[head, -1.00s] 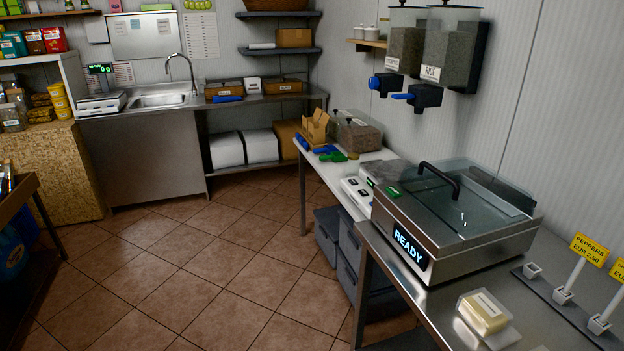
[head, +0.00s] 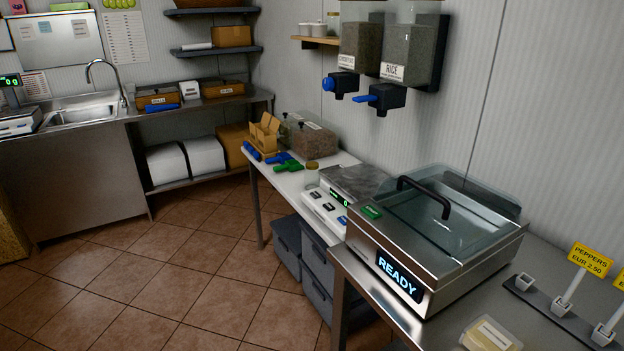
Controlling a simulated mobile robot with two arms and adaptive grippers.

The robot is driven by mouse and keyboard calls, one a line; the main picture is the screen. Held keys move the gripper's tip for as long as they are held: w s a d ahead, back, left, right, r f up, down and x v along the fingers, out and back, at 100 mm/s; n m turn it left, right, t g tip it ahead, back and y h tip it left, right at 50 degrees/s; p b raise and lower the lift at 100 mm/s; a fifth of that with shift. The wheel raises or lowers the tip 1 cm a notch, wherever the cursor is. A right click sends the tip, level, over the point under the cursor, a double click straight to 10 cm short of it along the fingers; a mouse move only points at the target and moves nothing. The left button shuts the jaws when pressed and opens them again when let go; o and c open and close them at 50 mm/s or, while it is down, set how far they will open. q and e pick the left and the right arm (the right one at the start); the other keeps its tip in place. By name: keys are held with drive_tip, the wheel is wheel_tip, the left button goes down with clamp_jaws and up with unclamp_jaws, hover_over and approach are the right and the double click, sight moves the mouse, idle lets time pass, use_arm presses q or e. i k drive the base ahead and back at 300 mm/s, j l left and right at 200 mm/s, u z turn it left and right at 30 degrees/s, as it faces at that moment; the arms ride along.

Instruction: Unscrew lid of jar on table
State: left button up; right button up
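A small jar with a yellowish round lid (head: 312,165) seems to stand on the white table (head: 283,184) against the right wall. It is small and dark in the head view, so I cannot tell its contents or how tight the lid is. It stands just left of the scale, near green and blue objects. Neither of my grippers shows in the head view.
A scale (head: 352,180) and a steel machine reading READY (head: 435,240) stand to the right of the jar. Clear bins (head: 316,140) and a cardboard box (head: 265,132) stand behind. Grey crates (head: 288,245) sit below the table. Tiled floor (head: 190,270) at left is clear.

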sight(311, 177)
drive_tip(key=i+j+z, duration=0.1)
drive_tip(key=i+j, duration=0.15)
drive_tip(key=i+j+z, duration=0.1)
drive_tip(key=i+j, duration=0.15)
drive_tip(key=j, duration=0.25)
drive_tip(key=i+j+z, duration=0.1)
drive_tip(key=i+j, duration=0.15)
drive_tip(key=j, duration=0.15)
